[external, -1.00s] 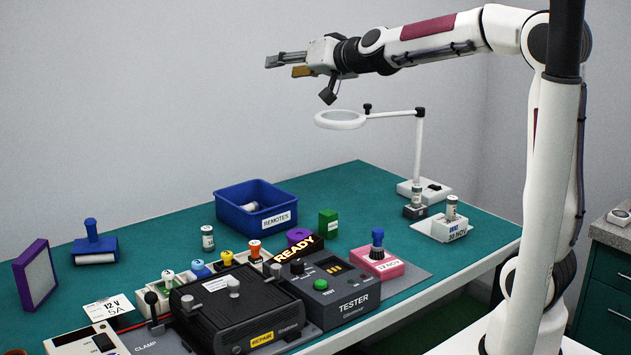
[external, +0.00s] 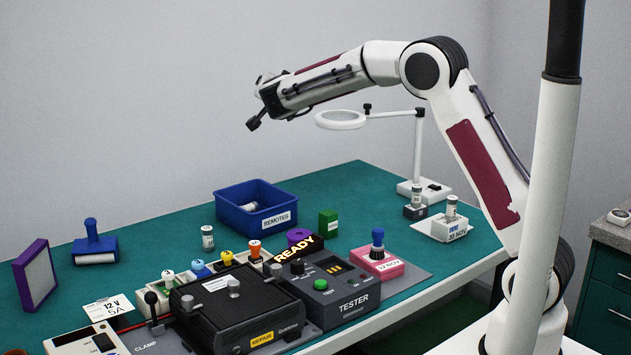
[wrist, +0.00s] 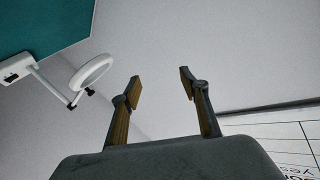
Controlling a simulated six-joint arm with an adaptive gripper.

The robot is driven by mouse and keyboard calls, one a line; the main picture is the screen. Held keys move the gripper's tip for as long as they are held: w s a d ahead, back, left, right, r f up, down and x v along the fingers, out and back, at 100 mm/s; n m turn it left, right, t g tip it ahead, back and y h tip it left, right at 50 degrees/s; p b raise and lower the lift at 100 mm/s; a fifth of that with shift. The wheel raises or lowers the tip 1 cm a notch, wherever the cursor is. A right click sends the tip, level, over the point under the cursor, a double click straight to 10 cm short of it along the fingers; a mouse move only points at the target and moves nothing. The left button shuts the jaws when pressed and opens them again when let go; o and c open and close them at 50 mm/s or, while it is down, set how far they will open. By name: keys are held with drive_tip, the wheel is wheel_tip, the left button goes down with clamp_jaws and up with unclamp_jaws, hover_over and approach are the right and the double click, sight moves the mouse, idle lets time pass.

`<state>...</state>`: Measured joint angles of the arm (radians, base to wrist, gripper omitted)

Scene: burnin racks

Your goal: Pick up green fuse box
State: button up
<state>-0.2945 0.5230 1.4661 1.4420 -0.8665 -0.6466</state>
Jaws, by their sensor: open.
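The green fuse box (external: 328,223) is a small upright green block on the teal table, right of the blue bin and behind the tester. My gripper shows in the wrist view (wrist: 160,90) with its two fingers spread apart and nothing between them. In the external view my wrist is high above the table, up and to the left of the green box and well apart from it. The green box is not in the wrist view.
A blue REMOTES bin (external: 255,207) stands left of the green box. A magnifier lamp (external: 341,119) rises behind right. A pink block (external: 378,262) with a blue knob stands front right.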

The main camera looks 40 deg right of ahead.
wheel_tip(320, 180, down, 14)
drive_tip(key=s+r+m+g+h, duration=0.1)
drive_tip(key=s+m+g+h, duration=0.25)
drive_tip(key=g, duration=0.25)
drive_tip(key=m+g+h, duration=0.1)
drive_tip(key=g, duration=0.6)
approach(325, 214)
drive_tip(key=shift+x, duration=0.85)
drive_tip(key=shift+s, duration=0.1)
drive_tip(key=shift+d, duration=0.1)
drive_tip(key=shift+x, duration=1.25)
drive_tip(key=shift+x, duration=2.6)
